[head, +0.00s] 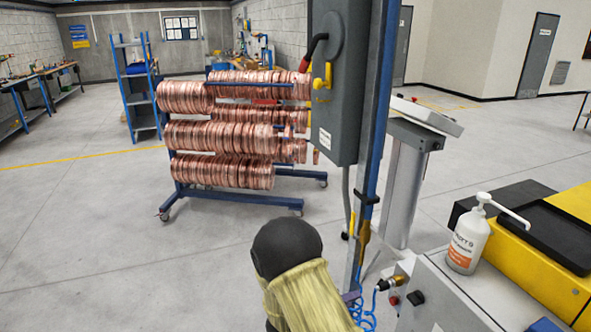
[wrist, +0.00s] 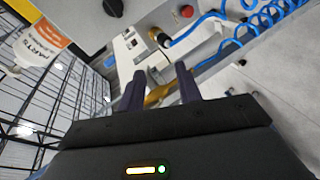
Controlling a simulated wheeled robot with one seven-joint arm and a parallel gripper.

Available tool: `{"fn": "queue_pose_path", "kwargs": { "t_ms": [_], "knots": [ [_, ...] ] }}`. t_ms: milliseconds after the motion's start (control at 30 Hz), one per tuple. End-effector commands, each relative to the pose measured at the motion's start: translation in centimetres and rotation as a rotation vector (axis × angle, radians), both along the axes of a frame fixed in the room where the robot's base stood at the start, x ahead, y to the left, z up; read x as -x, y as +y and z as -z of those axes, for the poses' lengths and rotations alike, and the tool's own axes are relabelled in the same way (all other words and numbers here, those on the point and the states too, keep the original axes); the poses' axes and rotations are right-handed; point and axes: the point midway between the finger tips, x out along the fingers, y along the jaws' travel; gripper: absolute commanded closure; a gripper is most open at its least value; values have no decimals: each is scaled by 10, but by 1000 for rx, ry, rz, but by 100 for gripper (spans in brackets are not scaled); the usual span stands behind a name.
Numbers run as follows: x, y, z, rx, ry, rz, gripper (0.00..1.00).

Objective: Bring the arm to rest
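My gripper (wrist: 161,72) shows in the wrist view with its two dark fingers spread apart. A brass-coloured piece (wrist: 158,95) shows in the gap between them; the fingers do not appear closed on it, and its distance is hard to tell. In the head view my arm, with a black joint and a yellow-covered link, reaches forward at the bottom centre. It hides most of the gripper; only a small purple-dark tip (head: 350,297) shows beside the link, near the foot of the blue post (head: 375,130).
A grey machine cabinet (head: 440,290) stands close at right, with a white pump bottle (head: 468,240) on top and a coiled blue hose (head: 362,315) beside it. A grey control box (head: 338,110) hangs on the post. A rack of copper coils (head: 220,135) stands behind. Floor at left is clear.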

Motion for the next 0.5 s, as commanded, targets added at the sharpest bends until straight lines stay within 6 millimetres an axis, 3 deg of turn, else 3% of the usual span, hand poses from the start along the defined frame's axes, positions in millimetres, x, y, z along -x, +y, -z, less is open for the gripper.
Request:
{"fn": "queue_pose_path", "kwargs": {
  "t_ms": [100,233,367,500],
  "knots": [
    [-19,3,-15,-261,-73,-86,65],
    [-25,13,-30,-528,-104,-159,65],
    [-14,24,-47,-765,-87,-204,65],
    [16,31,-67,-974,-19,-210,65]
  ]
}}
